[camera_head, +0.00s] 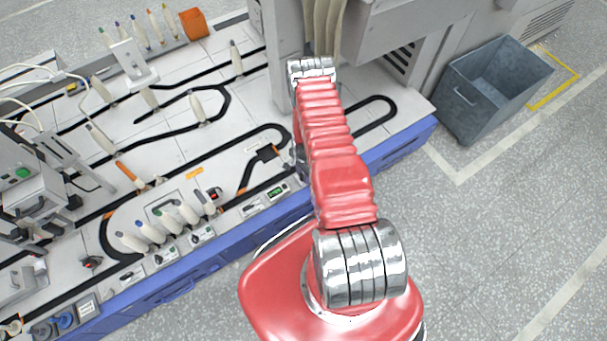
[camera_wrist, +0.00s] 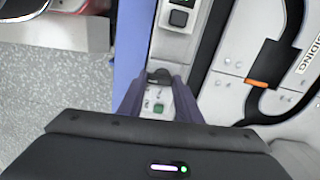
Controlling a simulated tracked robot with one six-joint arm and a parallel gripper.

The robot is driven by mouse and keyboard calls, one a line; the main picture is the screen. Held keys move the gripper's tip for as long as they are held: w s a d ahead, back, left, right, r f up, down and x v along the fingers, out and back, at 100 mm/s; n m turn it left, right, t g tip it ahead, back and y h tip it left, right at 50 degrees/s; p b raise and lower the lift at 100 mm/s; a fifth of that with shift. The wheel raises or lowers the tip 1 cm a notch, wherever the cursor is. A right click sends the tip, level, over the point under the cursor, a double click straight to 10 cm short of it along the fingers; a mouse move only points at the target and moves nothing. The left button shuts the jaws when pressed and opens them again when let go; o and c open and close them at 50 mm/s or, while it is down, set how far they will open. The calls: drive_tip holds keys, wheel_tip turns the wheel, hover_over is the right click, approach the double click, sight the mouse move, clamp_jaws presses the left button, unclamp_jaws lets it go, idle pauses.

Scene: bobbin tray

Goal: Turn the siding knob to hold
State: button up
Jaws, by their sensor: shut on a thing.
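The dark siding knob (camera_wrist: 159,76) sits on a light panel strip (camera_wrist: 172,48) along the table's blue front edge, in the wrist view. My gripper (camera_wrist: 160,84) is shut on it, one finger on each side. The knob's pointer direction is too small and covered to read. A green mark (camera_wrist: 159,107) shows on the panel between the fingers. The SIDING label (camera_wrist: 310,48) lies to the right, beside a black track piece (camera_wrist: 275,68) with an orange strip. In the head view my arm hides the gripper and knob.
A small panel with a green display (camera_head: 277,192) sits left of my arm. A grey bin (camera_head: 490,88) stands on the floor at right.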

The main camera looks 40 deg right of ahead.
drive_tip(key=shift+m, duration=0.5)
drive_tip(key=o, duration=1)
drive_tip(key=shift+o, duration=0.2)
drive_tip(key=shift+r, duration=0.1)
wheel_tip(320, 180, up, 14)
drive_tip(key=shift+f, duration=0.25)
idle(0.7)
